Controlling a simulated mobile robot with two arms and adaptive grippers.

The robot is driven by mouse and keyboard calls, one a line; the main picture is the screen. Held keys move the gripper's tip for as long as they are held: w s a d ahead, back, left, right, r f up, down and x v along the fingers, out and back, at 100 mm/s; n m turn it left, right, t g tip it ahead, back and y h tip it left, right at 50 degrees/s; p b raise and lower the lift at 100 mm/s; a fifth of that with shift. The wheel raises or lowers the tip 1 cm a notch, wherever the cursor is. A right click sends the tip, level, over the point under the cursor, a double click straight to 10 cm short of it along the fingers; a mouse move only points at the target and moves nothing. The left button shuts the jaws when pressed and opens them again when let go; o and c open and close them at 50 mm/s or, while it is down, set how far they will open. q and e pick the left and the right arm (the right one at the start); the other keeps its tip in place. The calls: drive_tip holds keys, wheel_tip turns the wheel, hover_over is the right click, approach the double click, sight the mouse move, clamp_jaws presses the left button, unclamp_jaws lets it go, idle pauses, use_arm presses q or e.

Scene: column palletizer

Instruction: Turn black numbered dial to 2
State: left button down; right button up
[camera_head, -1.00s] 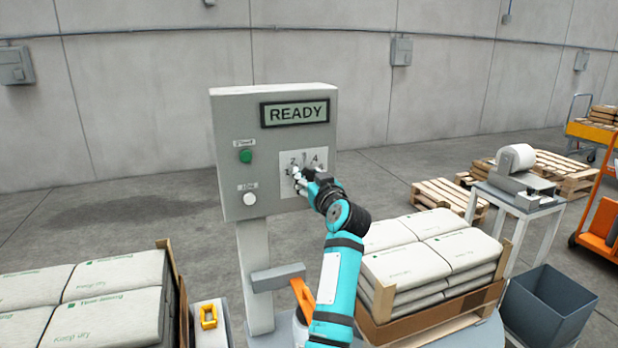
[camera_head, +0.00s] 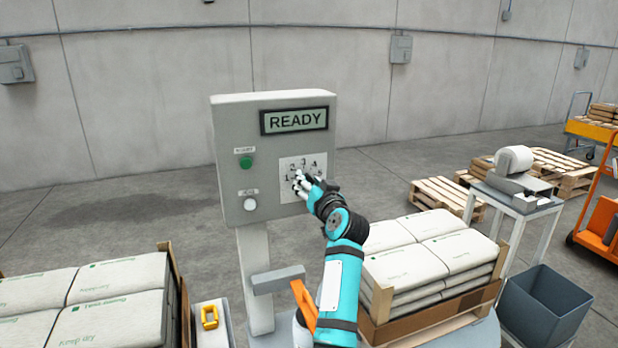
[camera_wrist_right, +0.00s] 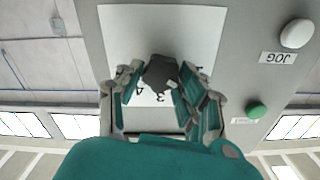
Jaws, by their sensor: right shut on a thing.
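The black dial (camera_wrist_right: 160,72) sits on a white numbered plate (camera_wrist_right: 195,24) in the right wrist view. The plate also shows in the head view (camera_head: 290,164), on a grey control box (camera_head: 235,130) whose screen (camera_head: 294,119) reads READY. My right gripper (camera_wrist_right: 158,80) is shut on the dial, with one finger on each side of it. In the head view my right gripper (camera_head: 300,182) hides the dial, and some numbers show around it. I cannot tell which number the dial points to. My left gripper is not in view.
A green button (camera_head: 246,162) and a white JOG button (camera_head: 249,204) stand left of the plate. Stacked bags (camera_head: 430,255) lie at the right and more bags (camera_head: 110,285) at the left. A grey bin (camera_head: 548,310) stands at the lower right.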

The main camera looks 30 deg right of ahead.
drive_tip(key=shift+m+p, duration=1)
drive_tip(key=shift+m, duration=0.7)
drive_tip(key=o, duration=1.2)
drive_tip(key=shift+s, duration=0.1)
drive_tip(key=v, duration=1.1)
drive_tip(key=shift+s+a, duration=0.2)
drive_tip(key=shift+s, duration=0.2)
